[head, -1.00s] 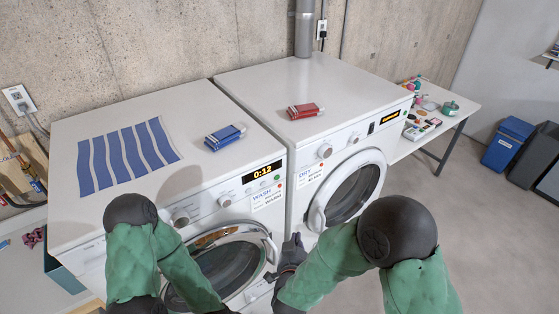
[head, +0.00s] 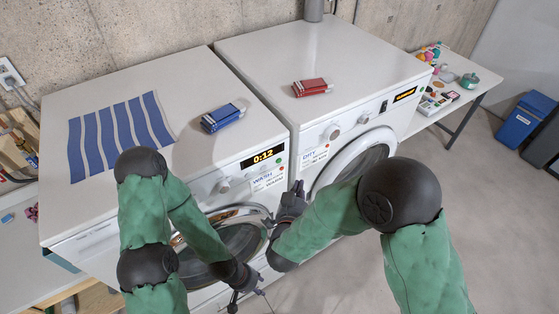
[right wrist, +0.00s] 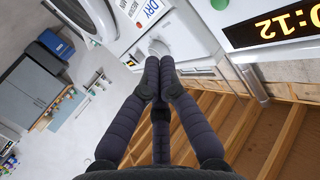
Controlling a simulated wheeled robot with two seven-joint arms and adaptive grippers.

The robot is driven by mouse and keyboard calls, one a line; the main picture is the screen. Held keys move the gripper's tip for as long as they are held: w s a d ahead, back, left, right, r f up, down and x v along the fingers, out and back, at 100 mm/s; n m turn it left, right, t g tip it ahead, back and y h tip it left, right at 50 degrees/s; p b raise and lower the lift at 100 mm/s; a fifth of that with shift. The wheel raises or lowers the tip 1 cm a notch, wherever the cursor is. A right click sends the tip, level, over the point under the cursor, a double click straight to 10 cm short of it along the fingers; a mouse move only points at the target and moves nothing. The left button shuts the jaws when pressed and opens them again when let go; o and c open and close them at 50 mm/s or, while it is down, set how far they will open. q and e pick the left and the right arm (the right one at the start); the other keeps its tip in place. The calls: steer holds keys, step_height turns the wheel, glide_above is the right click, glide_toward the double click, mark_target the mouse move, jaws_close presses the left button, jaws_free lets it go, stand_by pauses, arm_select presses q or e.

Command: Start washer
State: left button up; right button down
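The washer (head: 72,215) stands at left, with an amber 0:12 display (head: 263,156), a WASH label, a dial (head: 224,185) and a round front door (head: 240,238) that looks closed. Small red and green buttons (head: 279,170) sit right of the display. My right gripper (head: 291,196) is just below the buttons, near the gap between washer and dryer. In the right wrist view its fingers (right wrist: 157,65) converge at the tips with nothing visible between them; the display (right wrist: 281,24) is at upper right. My left gripper (head: 248,296) is low in front of the washer door, fingers apart and empty.
The dryer (head: 300,50) stands right of the washer, with a red packet (head: 312,88) on top. A blue packet (head: 222,117) and a striped cloth (head: 118,137) lie on the washer. A side table (head: 478,84) with small items and blue bins (head: 524,118) stand right. Floor at right is clear.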

mark_target(279, 161)
steer(key=w+a, duration=0.4)
steer(key=w, duration=0.2)
steer(key=shift+a, duration=0.3)
steer(key=shift+w+a, duration=0.1)
steer(key=shift+w, duration=0.15)
stand_by(1.2)
steer(key=shift+w+a+b, duration=0.15)
steer(key=shift+w+b, duration=0.05)
steer(key=shift+b, duration=0.1)
